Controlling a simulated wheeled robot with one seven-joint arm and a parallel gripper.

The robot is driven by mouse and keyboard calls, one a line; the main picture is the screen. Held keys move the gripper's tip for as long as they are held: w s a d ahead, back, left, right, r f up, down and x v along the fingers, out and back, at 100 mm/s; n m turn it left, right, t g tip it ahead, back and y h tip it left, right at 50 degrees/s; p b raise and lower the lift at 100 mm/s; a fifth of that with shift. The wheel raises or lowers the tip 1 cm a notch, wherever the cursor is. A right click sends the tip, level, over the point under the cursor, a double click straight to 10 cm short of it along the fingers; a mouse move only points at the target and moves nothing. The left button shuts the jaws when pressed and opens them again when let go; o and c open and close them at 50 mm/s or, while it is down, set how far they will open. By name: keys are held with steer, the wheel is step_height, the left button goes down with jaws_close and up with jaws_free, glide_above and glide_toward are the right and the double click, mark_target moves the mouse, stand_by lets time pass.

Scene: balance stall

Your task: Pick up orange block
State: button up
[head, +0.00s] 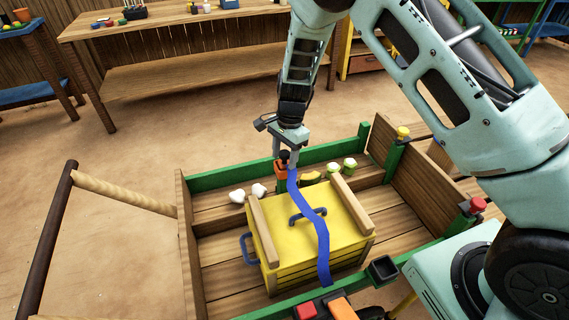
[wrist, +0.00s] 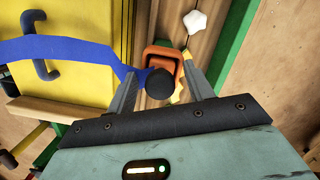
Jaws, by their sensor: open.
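An orange block (head: 281,171) with a black knob on top stands at the back edge of the yellow box, inside a wooden cart. It also shows in the wrist view (wrist: 151,58). My gripper (head: 287,158) is open and points down over it. In the wrist view the black knob (wrist: 159,84) lies between my two fingers, with the orange body just beyond. I cannot tell whether a finger touches it. A blue strap (head: 320,235) runs across the yellow box up to my gripper, partly behind a finger. Another orange piece (head: 342,309) shows at the bottom edge.
The yellow box (head: 285,240) has wooden rails and blue handles. White pieces (head: 238,195), a yellow curved piece (head: 311,177) and green-white pieces (head: 333,168) lie nearby. The cart's green rail (head: 225,180) and side boards (head: 410,170) enclose them. A red piece (head: 306,312) is at the front.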

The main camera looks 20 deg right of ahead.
steer(key=c, duration=1.1)
steer(key=shift+o, duration=0.2)
